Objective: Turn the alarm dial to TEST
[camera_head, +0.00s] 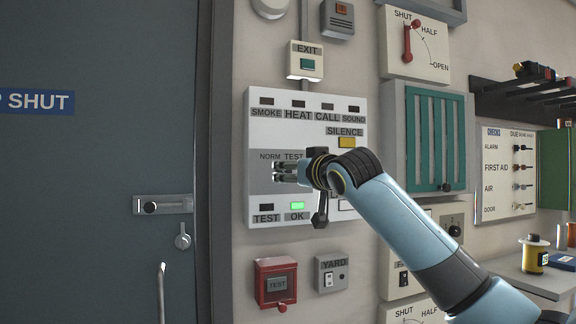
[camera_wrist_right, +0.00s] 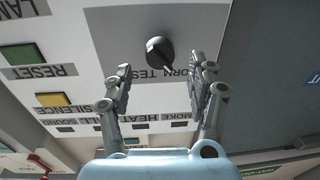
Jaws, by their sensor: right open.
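The alarm panel (camera_head: 323,105) is a white box on the wall with a grey dial plate (camera_head: 259,183) marked NORM and TEST. The black dial (camera_wrist_right: 160,53) shows on this plate in the right wrist view, where the lettering is upside down; which label it points at is not clear. In the head view it is hidden by my right gripper. My right gripper (camera_head: 287,172) is in front of the plate. In the wrist view its open fingers (camera_wrist_right: 161,72) lie either side of the dial's line, with the dial just beyond the tips. My left gripper is out of view.
A yellow SILENCE button (camera_head: 347,142) sits above my right arm, and a green OK lamp (camera_head: 297,206) is lit below. A red TEST box (camera_head: 276,283) and a YARD switch (camera_head: 331,272) are under the panel. A grey door (camera_head: 100,150) stands left.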

